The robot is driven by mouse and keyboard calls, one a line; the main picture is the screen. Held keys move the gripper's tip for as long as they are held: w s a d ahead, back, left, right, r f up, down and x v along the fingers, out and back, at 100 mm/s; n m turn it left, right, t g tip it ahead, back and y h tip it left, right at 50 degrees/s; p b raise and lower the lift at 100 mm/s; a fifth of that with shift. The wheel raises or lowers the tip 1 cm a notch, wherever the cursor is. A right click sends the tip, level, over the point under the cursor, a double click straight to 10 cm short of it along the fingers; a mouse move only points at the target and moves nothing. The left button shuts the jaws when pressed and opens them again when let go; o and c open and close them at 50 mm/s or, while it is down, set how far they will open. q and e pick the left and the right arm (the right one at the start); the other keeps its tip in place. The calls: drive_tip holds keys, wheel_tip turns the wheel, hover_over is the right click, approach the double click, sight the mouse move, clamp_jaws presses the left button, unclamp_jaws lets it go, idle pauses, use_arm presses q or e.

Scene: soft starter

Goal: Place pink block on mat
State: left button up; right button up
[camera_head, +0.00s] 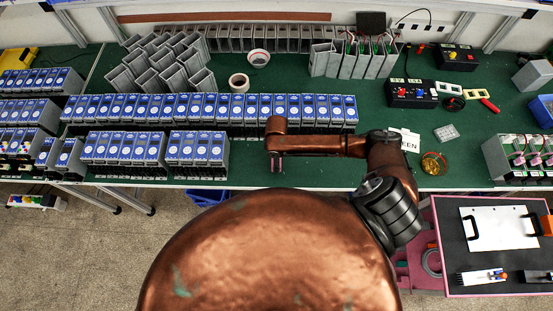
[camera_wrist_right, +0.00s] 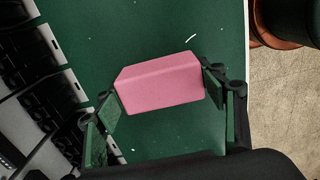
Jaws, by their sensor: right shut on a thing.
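The pink block (camera_wrist_right: 160,82) shows in the right wrist view between the two green-padded fingers of my right gripper (camera_wrist_right: 162,98). The gripper is shut on it, with the pads at the block's two ends. The green mat (camera_wrist_right: 165,22) covers the worktop under the block; the gap between them is hard to judge. In the head view the mat (camera_head: 330,176) runs along the bench, and my right gripper (camera_head: 277,165) hangs over its front part, mostly hidden by my copper arm. A small pinkish patch shows there. My left gripper is not in view.
Rows of blue-faced soft starters (camera_head: 200,148) stand left of and behind the gripper. Empty grey housings (camera_head: 160,62) and a tape roll (camera_head: 239,82) lie farther back. A white card (camera_head: 405,139) and a copper-coloured coil (camera_head: 433,163) lie to the right. The bench's front edge is close.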

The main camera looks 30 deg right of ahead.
drive_tip(key=o, duration=1.2)
drive_tip(key=shift+f, duration=0.1)
wheel_tip(320, 180, up, 12)
drive_tip(key=shift+r+b, duration=0.15)
drive_tip(key=shift+b, duration=0.15)
